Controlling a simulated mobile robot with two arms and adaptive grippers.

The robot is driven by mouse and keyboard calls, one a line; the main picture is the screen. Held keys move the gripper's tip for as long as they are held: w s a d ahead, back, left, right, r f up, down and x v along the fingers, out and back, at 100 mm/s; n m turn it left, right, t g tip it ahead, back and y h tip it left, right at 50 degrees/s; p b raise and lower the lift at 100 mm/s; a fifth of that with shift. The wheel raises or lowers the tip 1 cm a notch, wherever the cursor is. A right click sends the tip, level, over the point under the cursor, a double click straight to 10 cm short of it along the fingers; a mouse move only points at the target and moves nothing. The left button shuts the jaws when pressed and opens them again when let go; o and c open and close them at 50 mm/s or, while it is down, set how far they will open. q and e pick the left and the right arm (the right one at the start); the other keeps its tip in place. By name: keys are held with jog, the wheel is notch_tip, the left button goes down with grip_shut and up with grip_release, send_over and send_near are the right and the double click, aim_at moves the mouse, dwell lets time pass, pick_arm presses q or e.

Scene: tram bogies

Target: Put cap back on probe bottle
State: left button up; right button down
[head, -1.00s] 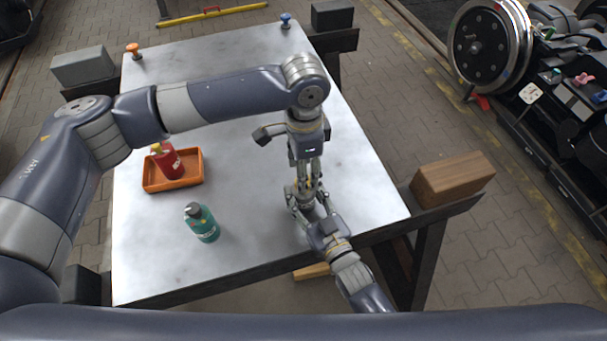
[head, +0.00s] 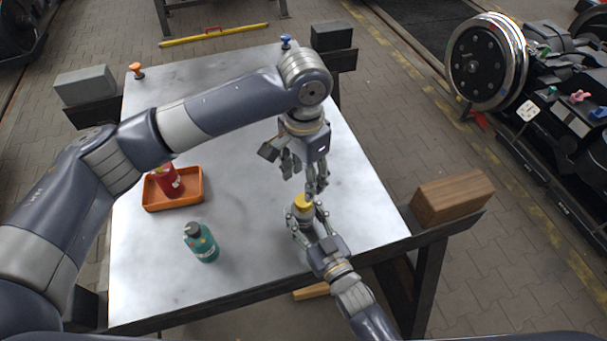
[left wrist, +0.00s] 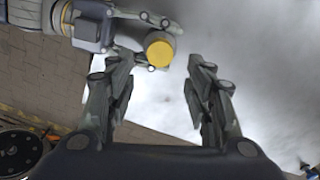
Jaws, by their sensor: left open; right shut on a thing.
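The right gripper (head: 306,214) is shut on a small bottle, holding it upright near the table's front right. The fingers hide most of the bottle. A round yellow cap (head: 302,201) sits at the bottle's top; it also shows in the left wrist view (left wrist: 159,54). I cannot tell how tightly it is seated. My left gripper (head: 303,180) is above and slightly behind the cap, apart from it. Its fingers are spread and empty, as the left wrist view (left wrist: 158,75) shows.
A green bottle with a dark cap (head: 203,245) stands on the pale table (head: 245,225). A red bottle (head: 168,182) stands in an orange tray (head: 174,206) at left. An orange knob (head: 136,70) and a blue knob (head: 286,42) are at the far corners. A wooden block (head: 452,197) is at right.

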dwell(0.3)
pick_arm(q)
jog(key=shift+f, duration=4)
jog(key=shift+c, duration=0.6)
jog(key=c, duration=1)
jog(key=o, duration=1.3)
jog(key=shift+c, duration=0.2)
jog(key=shift+r, duration=0.1)
